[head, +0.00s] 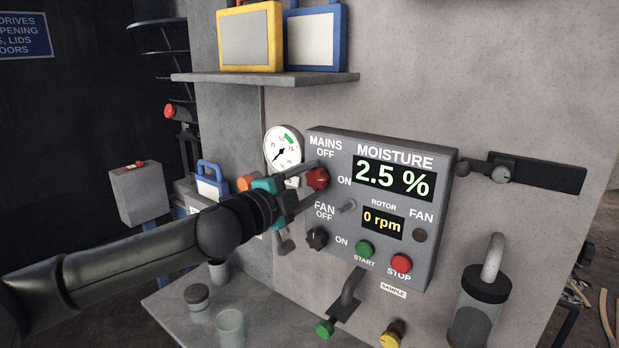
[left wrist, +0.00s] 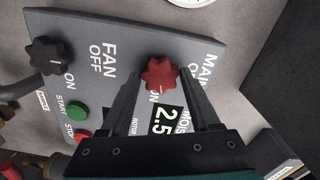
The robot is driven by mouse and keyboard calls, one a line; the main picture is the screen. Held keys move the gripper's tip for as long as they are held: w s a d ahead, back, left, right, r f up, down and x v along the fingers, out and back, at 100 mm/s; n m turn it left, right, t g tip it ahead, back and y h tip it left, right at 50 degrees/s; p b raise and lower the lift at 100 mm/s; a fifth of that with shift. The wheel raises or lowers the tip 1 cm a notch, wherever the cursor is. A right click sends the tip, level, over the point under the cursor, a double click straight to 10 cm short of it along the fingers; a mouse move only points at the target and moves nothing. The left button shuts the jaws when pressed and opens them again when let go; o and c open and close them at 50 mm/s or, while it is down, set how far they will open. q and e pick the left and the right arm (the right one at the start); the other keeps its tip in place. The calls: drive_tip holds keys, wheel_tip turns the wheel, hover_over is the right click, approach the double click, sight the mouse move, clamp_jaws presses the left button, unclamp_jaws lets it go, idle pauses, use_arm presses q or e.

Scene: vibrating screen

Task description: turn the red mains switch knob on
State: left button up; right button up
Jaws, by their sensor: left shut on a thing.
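The red mains switch knob (head: 318,178) is at the upper left of the grey control panel (head: 437,238), between the MAINS OFF label above and the ON label to its right. My left gripper (head: 313,181) reaches in from the left, with one finger on each side of the knob. In the left wrist view the red knob (left wrist: 159,73) sits between the tips of my left gripper (left wrist: 161,72), which is shut on it. I cannot tell from its shape which label the knob points to. My right gripper is not in view.
A black fan knob (head: 317,238) is below, with a green START button (head: 365,249) and a red STOP button (head: 401,262) to its right. A round gauge (head: 283,147) is left of the panel. The display (head: 394,178) reads 2.5 %.

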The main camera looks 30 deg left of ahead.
use_arm(q)
drive_tip(key=shift+m+p, duration=0.45)
drive_tip(key=shift+m, duration=1.15)
drive_tip(key=o, duration=1.4)
drive_tip(key=shift+c, duration=0.2)
